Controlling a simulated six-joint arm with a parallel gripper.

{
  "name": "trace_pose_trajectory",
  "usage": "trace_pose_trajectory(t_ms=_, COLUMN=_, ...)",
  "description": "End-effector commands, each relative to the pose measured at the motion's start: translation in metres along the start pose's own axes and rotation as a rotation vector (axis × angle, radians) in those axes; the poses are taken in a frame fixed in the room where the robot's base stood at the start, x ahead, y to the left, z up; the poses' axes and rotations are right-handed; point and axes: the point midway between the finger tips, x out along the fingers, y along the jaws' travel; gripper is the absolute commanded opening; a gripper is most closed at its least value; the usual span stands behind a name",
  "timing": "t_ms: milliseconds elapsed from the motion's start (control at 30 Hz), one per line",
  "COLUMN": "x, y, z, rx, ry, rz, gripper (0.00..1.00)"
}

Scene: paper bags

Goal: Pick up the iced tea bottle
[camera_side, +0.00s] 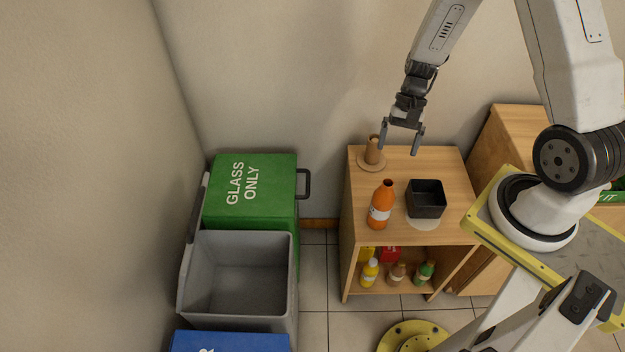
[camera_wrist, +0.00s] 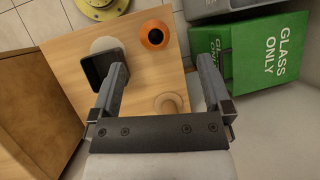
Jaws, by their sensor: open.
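No label reading iced tea can be made out, so I cannot tell which bottle it is. An orange bottle (camera_side: 380,205) with a white label stands upright on the wooden cabinet top; the wrist view shows it from above (camera_wrist: 154,36). A brown bottle-like thing (camera_side: 374,150) stands on a round base at the back left of the top; it also shows in the wrist view (camera_wrist: 170,104). My gripper (camera_side: 400,146) is open and empty above the back of the cabinet. In the wrist view its fingers (camera_wrist: 163,74) are spread wide, with nothing between them.
A black square container (camera_side: 426,199) stands right of the orange bottle. Several small bottles stand on the cabinet's lower shelf (camera_side: 390,292). Left are a green GLASS ONLY bin (camera_side: 270,178), an open grey bin (camera_side: 240,312) and a blue bin (camera_side: 230,342).

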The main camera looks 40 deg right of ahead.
Motion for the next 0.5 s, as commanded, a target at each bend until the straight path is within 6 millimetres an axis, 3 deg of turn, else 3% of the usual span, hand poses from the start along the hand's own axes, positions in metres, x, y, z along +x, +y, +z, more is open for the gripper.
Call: trace_pose_trajectory(t_ms=500, x=0.065, y=0.041, z=-0.050, rx=0.422, ry=-0.308, rz=-0.285, gripper=1.00)
